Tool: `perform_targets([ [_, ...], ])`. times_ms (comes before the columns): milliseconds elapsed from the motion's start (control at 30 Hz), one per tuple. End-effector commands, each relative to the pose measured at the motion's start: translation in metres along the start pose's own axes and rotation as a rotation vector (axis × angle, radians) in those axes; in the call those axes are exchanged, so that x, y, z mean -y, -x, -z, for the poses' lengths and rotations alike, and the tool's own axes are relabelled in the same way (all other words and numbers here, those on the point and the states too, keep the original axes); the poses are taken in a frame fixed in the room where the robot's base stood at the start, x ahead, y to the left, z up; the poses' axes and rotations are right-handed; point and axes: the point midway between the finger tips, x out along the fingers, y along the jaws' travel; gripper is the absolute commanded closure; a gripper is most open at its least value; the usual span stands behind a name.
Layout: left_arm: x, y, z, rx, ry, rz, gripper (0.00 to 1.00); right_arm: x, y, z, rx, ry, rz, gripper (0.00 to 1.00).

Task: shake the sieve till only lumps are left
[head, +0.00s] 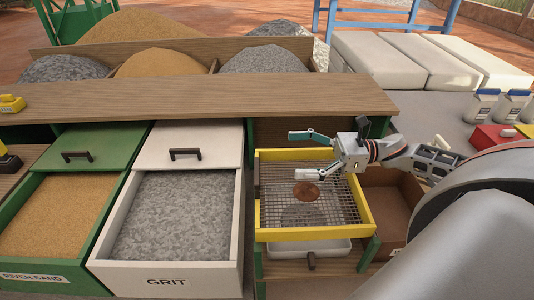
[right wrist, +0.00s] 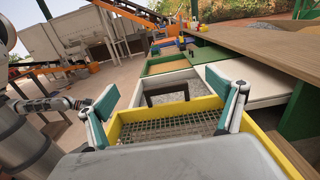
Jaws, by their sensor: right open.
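The sieve (head: 262,215) has a yellow frame and a wire mesh, and stands over a pale tray (head: 340,249). A round brown lump (head: 306,192) shows at its mesh. A grey round patch lies just in front of it; whether it is on or below the mesh I cannot tell. My right gripper (head: 306,155) is open and empty over the back part of the sieve. In the right wrist view its fingers (right wrist: 169,103) are spread above the yellow frame (right wrist: 170,104). My left arm shows at the left of that view, its jaw state unclear.
Left of the sieve are open drawers of grit (head: 180,215) and river sand (head: 50,215). A wooden shelf (head: 200,97) runs behind them. A brown box (head: 393,212) is close on the right. White bottles (head: 482,105) and a red box (head: 492,139) stand farther right.

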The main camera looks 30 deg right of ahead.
Motion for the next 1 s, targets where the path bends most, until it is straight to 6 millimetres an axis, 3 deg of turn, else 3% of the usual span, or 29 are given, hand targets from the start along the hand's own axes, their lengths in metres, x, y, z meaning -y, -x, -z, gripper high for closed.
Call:
perform_targets([
  [300,0.0,0.0,0.0,0.0,0.0,0.0,0.26,0.0,0.038,0.001,-0.001,-0.001,0.001,0.07],
  [700,0.0,0.0,0.0,0.0,0.001,0.0,0.26,0.0,0.044,0.0,0.0,0.0,0.0,0.07],
  [867,-0.001,-0.002,-0.004,0.001,0.0,0.0,0.26,-0.005,0.04,0.0,0.001,0.005,-0.019,0.48],
  [1000,-0.003,-0.009,-0.017,0.006,-0.003,0.0,0.26,-0.025,0.026,0.003,-0.017,0.017,-0.084,0.85],
])
